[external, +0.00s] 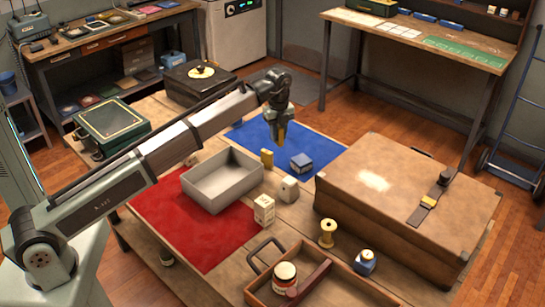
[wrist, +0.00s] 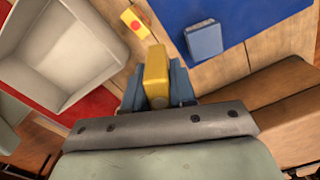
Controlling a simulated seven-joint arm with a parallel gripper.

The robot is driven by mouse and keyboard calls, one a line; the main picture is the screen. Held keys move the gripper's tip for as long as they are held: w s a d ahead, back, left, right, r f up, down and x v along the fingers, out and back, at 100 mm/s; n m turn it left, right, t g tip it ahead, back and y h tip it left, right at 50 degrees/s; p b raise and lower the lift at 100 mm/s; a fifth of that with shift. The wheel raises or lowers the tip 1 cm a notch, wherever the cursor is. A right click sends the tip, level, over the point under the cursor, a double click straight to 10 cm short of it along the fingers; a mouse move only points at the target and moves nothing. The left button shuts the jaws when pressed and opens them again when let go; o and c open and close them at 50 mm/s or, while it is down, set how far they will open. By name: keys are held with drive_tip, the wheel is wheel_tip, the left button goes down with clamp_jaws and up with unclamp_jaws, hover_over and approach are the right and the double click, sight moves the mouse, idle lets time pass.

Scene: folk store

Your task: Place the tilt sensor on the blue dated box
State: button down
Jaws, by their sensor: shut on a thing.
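My gripper (external: 281,138) is shut on a yellow block (wrist: 156,72), which I take to be the tilt sensor. The block is held in the air above the table, and its lower end shows between the fingers in the external view. A small blue box (external: 301,163) with a pale band sits at the edge of the blue mat. It also shows in the wrist view (wrist: 204,41), ahead and to the right of the held block, apart from it. No date is readable on it. Another small blue-and-white box (external: 365,263) stands near the front.
A second yellow block (external: 267,159) with a red dot stands between the grey open tray (external: 222,181) and the blue box. A pale block (external: 288,189), a cream box (external: 264,210) and a yellow spool (external: 327,233) stand nearby. A large brown case (external: 400,207) fills the right side.

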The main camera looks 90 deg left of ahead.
drive_tip(key=w+d+r, duration=0.1)
drive_tip(key=w, duration=0.5)
drive_tip(key=n, duration=0.5)
hover_over(302, 159)
drive_tip(key=shift+f, duration=4.45)
drive_tip(key=shift+f, duration=0.1)
drive_tip(key=c, duration=0.9)
unclamp_jaws()
wheel_tip(302, 159, up, 12)
drive_tip(key=shift+r, duration=0.1)
